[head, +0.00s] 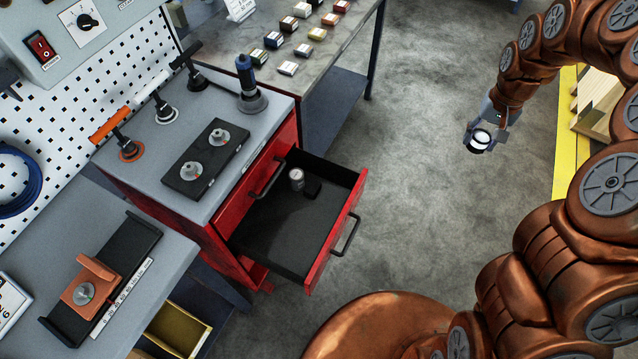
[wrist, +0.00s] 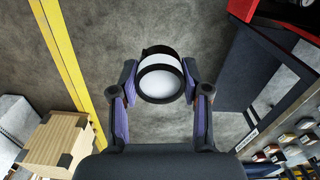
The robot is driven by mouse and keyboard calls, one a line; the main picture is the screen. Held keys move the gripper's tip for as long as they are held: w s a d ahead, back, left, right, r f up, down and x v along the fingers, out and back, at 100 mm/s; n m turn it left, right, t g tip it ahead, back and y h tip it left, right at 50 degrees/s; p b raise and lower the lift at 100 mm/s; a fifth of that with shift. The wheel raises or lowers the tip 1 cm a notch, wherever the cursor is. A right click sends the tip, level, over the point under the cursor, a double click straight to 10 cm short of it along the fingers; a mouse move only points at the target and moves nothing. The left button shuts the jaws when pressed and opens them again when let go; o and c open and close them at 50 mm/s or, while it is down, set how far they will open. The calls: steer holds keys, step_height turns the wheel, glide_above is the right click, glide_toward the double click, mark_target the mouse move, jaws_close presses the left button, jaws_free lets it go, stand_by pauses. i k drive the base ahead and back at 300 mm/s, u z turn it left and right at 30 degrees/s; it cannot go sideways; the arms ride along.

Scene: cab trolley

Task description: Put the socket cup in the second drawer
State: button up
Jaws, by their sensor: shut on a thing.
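My gripper (head: 487,133) is shut on the socket cup (head: 480,138), held out over open floor at the right of the head view. In the wrist view the cup (wrist: 161,80) is a short cylinder with a white face and black bands, between the two fingers. The red trolley (head: 213,205) stands at left centre. One drawer (head: 285,235) is pulled well out, below a shut drawer with its own handle (head: 268,180). The gripper is well right of the drawer.
The trolley top carries several tools and a black tray (head: 187,178) with two metal pieces. A bench (head: 320,62) with several small boxes stands behind. A wooden crate (wrist: 52,138) stands near a yellow floor strip (wrist: 75,60). Floor between gripper and drawer is clear.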

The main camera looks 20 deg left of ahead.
mark_target(282, 234)
steer(key=i, duration=2.7)
steer(key=u, duration=5.6)
steer(key=i, duration=0.5)
steer(key=z, duration=0.05)
